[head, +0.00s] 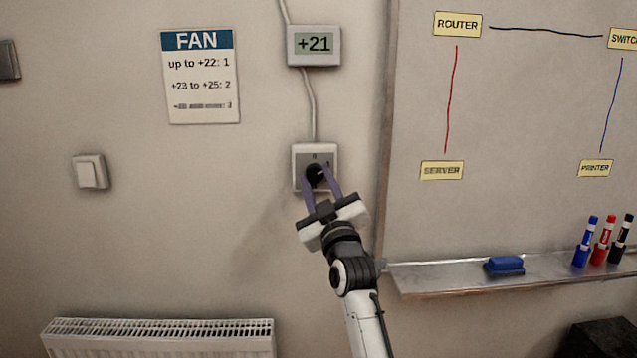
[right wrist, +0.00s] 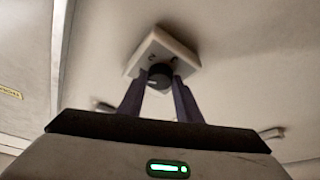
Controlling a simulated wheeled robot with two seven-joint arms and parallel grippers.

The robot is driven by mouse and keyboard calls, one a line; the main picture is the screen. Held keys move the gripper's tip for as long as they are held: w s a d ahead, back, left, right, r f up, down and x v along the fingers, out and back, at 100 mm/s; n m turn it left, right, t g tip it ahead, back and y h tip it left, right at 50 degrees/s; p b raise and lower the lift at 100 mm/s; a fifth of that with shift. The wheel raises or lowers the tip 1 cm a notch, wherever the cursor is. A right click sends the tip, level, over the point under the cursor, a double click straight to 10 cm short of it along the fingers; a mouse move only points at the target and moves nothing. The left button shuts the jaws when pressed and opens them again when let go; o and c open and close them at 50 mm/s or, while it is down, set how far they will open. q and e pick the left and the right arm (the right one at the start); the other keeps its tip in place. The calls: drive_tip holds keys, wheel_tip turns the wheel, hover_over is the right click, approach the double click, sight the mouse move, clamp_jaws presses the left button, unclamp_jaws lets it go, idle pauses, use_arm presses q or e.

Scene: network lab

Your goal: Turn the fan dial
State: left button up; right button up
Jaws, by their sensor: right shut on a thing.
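The fan dial is a dark round knob (head: 315,174) on a white wall plate (head: 301,153). It also shows in the right wrist view as a dark knob (right wrist: 160,76) on the white plate (right wrist: 148,50). My right gripper (head: 322,180) is at the dial, its two purple fingers closed on the knob from either side. The digits on the plate are too small to read surely, and the fingers hide part of the plate. Above it a thermostat display (head: 314,45) reads +21. A FAN notice (head: 201,77) lists up to +22: 1 and +23 to +25: 2; its last line is blurred. My left gripper is out of view.
A light switch (head: 90,172) is on the wall at left. A radiator (head: 160,338) is below. The whiteboard (head: 520,110) stands right of the dial, with a tray (head: 440,278) holding a blue eraser (head: 504,266) and markers (head: 604,240).

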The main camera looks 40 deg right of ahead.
drive_tip(key=shift+f+m, duration=0.1)
drive_tip(key=shift+m, duration=0.2)
drive_tip(key=o, duration=1)
drive_tip(key=shift+o, duration=0.2)
